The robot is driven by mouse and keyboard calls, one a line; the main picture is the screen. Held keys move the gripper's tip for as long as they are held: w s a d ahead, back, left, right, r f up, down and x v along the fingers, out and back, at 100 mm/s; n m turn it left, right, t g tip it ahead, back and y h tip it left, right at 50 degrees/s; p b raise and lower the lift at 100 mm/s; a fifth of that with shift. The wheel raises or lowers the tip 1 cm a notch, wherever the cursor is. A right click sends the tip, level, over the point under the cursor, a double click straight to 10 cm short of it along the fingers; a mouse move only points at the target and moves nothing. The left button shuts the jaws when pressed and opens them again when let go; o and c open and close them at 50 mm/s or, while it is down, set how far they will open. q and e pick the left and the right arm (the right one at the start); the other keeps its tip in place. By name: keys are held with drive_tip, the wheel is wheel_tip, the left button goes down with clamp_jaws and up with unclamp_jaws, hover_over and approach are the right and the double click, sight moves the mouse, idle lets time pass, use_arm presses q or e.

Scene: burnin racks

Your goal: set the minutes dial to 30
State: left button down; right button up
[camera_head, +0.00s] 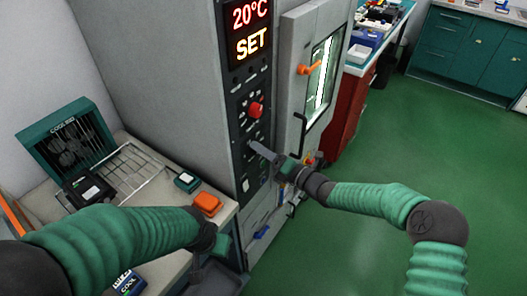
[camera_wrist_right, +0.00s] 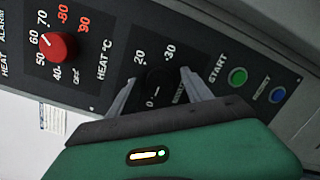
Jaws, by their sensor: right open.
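The minutes dial (camera_wrist_right: 156,84) is a dark knob on the black control panel, seen in the right wrist view with 0, 20 and 30 marked around it. Its pointer is too dark to read, and part of its label is hidden. My right gripper (camera_wrist_right: 159,79) is open, with one finger on each side of the dial; I cannot tell whether they touch it. In the head view the right gripper (camera_head: 262,150) reaches the panel and hides the dial. My left arm comes in from the left over the bench; its gripper (camera_head: 221,246) is partly hidden, and its jaws are unclear.
A red HEAT knob (camera_wrist_right: 58,46) sits left of the dial; green START (camera_wrist_right: 237,76) and blue (camera_wrist_right: 277,94) buttons sit right. An orange block (camera_head: 207,203) lies on the bench. Green floor is clear at right.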

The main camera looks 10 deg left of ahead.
clamp_jaws()
